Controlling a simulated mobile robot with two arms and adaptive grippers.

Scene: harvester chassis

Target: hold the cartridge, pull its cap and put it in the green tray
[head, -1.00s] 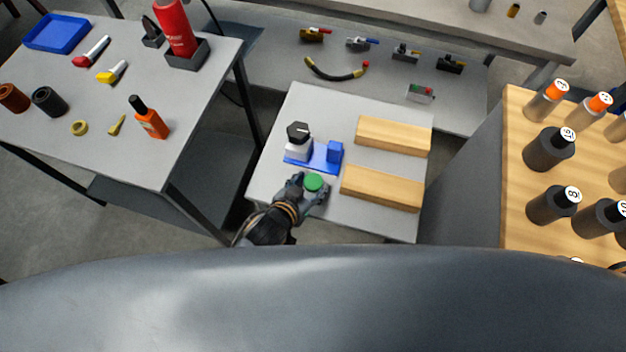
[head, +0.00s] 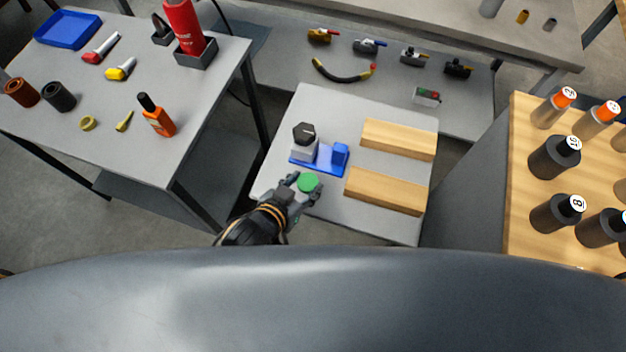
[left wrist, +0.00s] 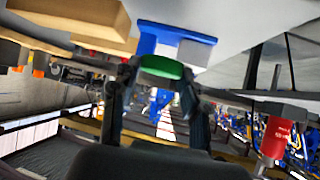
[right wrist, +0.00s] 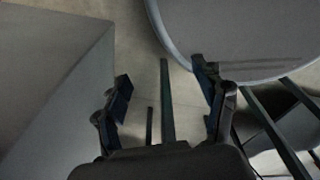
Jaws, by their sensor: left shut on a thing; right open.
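My left gripper (head: 301,192) is shut on a green round piece (head: 308,182) above the low grey table, in front of a blue plate. The green piece also shows between the fingertips in the left wrist view (left wrist: 166,67). I cannot tell whether it is the cap; the fingers hide its lower part. No plainly recognisable cartridge or green tray shows. On the blue plate (head: 325,160) stand a white block with a black knob (head: 304,134) and a small blue block (head: 340,153). My right gripper (right wrist: 165,100) is open and empty in the right wrist view, over the floor.
Two wooden blocks (head: 398,140) lie on the right of the low table (head: 290,104). The left table holds a blue tray (head: 68,29), a red cylinder (head: 184,28) and an orange bottle (head: 158,119). A wooden rack (head: 525,225) with numbered cylinders stands at the right.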

